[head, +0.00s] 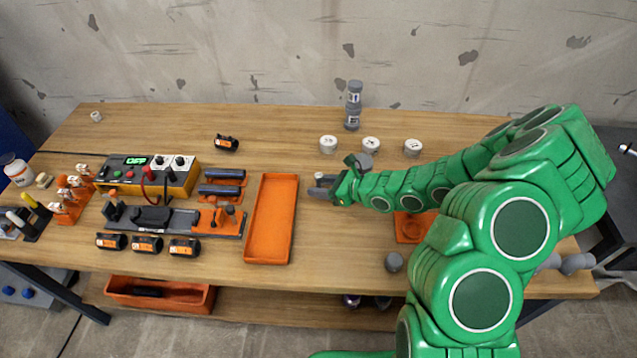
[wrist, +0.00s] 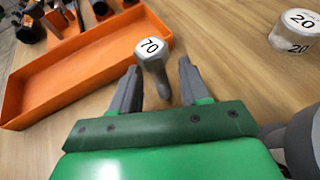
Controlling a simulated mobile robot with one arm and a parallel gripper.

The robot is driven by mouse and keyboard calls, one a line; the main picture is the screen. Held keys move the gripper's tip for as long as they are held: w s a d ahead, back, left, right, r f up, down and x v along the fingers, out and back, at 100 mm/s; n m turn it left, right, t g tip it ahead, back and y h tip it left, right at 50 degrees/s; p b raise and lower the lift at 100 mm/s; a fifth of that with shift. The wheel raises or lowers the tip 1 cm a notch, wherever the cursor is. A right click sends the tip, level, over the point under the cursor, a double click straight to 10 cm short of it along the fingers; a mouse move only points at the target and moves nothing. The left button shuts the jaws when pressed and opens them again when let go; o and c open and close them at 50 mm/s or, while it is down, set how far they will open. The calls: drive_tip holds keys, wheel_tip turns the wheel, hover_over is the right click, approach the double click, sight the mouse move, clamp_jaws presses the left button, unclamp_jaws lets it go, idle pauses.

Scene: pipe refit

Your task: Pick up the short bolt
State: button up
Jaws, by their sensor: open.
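A grey bolt (wrist: 152,62) marked 70 on its pale head shows in the wrist view, its shank running down between my fingers. It appears to stand head up on the wooden table. My gripper (wrist: 160,72) is open, one finger on each side of the shank, with gaps visible; it holds nothing. In the head view my gripper (head: 324,184) is low over the table, right of the orange tray, and mostly hides the bolt. I cannot tell from these frames whether this is the short bolt.
The empty orange tray (head: 250,262) lies left of my gripper. White-topped round pieces (head: 328,142) stand behind it, one marked 20 in the wrist view (wrist: 297,38). A grey stacked cylinder (head: 353,108) stands at the back. My arm covers much of the table's right side.

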drive_tip(key=shift+w+a+f, duration=0.2)
drive_tip(key=shift+a, duration=0.3)
clamp_jaws()
drive_tip(key=shift+r, duration=0.1)
